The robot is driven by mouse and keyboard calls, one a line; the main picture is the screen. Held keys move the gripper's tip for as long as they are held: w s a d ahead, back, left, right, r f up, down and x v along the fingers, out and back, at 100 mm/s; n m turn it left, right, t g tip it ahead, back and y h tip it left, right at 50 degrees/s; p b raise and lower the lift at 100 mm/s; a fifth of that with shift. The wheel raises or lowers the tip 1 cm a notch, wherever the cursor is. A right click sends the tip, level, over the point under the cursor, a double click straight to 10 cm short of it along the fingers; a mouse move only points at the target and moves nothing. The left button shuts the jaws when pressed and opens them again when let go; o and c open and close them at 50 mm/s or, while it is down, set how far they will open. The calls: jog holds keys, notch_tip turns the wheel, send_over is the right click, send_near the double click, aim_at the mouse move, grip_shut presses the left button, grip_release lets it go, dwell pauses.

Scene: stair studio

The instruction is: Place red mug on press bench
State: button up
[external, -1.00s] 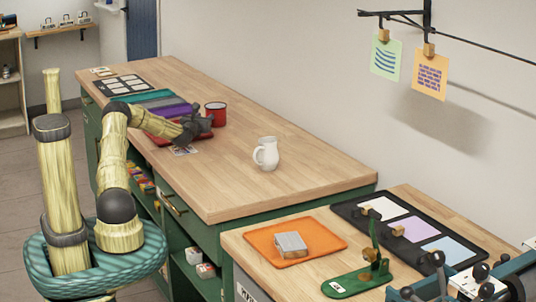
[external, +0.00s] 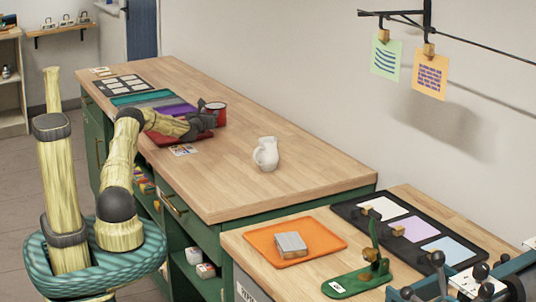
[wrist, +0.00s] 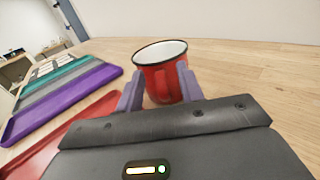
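The red mug (external: 216,113) with a dark rim stands upright on the long wooden worktop (external: 300,183), toward its far part. In the wrist view the mug (wrist: 160,76) is just ahead, its pale inside showing. My gripper (external: 205,122) is low over the worktop at the near side of the mug. In the wrist view its two purple-grey fingers (wrist: 158,88) are spread, one at each side of the mug's front. Whether they touch it cannot be told. The press bench (external: 412,202) is the lower wooden top at the front right, with a green press (external: 352,283) on it.
A white pitcher (external: 266,154) stands mid-worktop. A red tray (wrist: 75,131) and coloured strips (wrist: 62,104) lie left of the mug. The press bench holds an orange tray (external: 262,239) with a grey block and a black tray (external: 350,211) with coloured sheets. The worktop's near end is clear.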

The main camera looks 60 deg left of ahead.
grip_shut()
jog(key=shift+r, duration=0.25)
dwell(0.3)
notch_tip(320, 180, up, 10)
jog(key=shift+f, duration=0.2)
dwell(0.7)
dwell(0.9)
